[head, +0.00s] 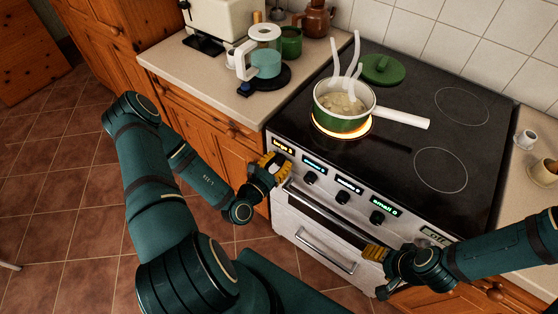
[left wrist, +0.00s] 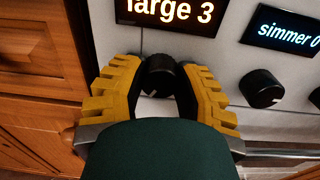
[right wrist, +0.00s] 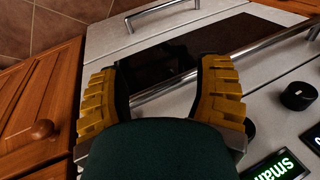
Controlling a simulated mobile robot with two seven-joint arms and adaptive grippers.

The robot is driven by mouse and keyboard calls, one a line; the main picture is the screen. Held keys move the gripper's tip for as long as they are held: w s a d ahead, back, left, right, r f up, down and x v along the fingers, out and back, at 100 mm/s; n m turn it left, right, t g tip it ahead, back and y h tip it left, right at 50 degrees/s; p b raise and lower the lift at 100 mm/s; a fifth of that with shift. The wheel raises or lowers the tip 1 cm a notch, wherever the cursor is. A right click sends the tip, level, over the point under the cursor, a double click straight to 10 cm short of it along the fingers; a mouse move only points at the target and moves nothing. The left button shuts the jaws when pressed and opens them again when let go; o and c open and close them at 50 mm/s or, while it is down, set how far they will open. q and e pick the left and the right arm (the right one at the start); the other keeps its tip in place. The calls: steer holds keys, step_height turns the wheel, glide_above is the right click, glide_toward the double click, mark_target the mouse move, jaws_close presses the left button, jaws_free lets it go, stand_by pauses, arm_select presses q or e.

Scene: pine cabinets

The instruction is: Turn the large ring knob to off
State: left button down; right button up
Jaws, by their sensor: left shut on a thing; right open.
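The large ring knob (left wrist: 159,73) is a black round knob under a display (left wrist: 172,14) that reads "large 3". My left gripper (left wrist: 160,78) has its yellow fingers on both sides of this knob and is shut on it. In the head view my left gripper (head: 270,164) covers the knob at the left end of the stove panel. The large ring (head: 341,126) glows orange under a steaming green pot (head: 343,121). My right gripper (right wrist: 160,85) is open and empty; in the head view it hangs before the oven front (head: 376,252).
Other knobs sit to the right, including the simmer knob (left wrist: 261,88), whose display (left wrist: 284,32) reads "simmer 0". The pot's white handle (head: 400,118) points right. A green lid (head: 383,69) lies at the back of the cooktop. The oven handle (head: 325,212) runs below the panel.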

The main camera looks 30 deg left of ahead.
arm_select(q)
steer(key=n+p, duration=0.2)
steer(key=shift+r+p, duration=0.15)
steer(key=shift+p, duration=0.2)
steer(key=n+p, duration=0.2)
steer(key=n, duration=0.1)
steer(key=n+p, duration=0.1)
steer(key=n, duration=0.1)
steer(key=shift+n+p, duration=0.35)
steer(key=shift+n, duration=0.05)
steer(key=n+p, duration=0.1)
steer(key=n, duration=0.1)
steer(key=shift+n, duration=0.3)
steer(key=n+p, duration=0.1)
steer(key=n, duration=0.2)
steer(key=shift+n, duration=0.3)
steer(key=n, duration=0.2)
steer(key=shift+n+p, duration=0.3)
steer(key=shift+p, duration=0.05)
steer(key=n, duration=0.3)
steer(key=shift+h, duration=0.3)
steer(key=shift+n, duration=1.7)
arm_select(e)
step_height(320, 180, up, 10)
steer(key=w, duration=0.2)
steer(key=shift+d+t, duration=0.25)
steer(key=shift+t, duration=0.05)
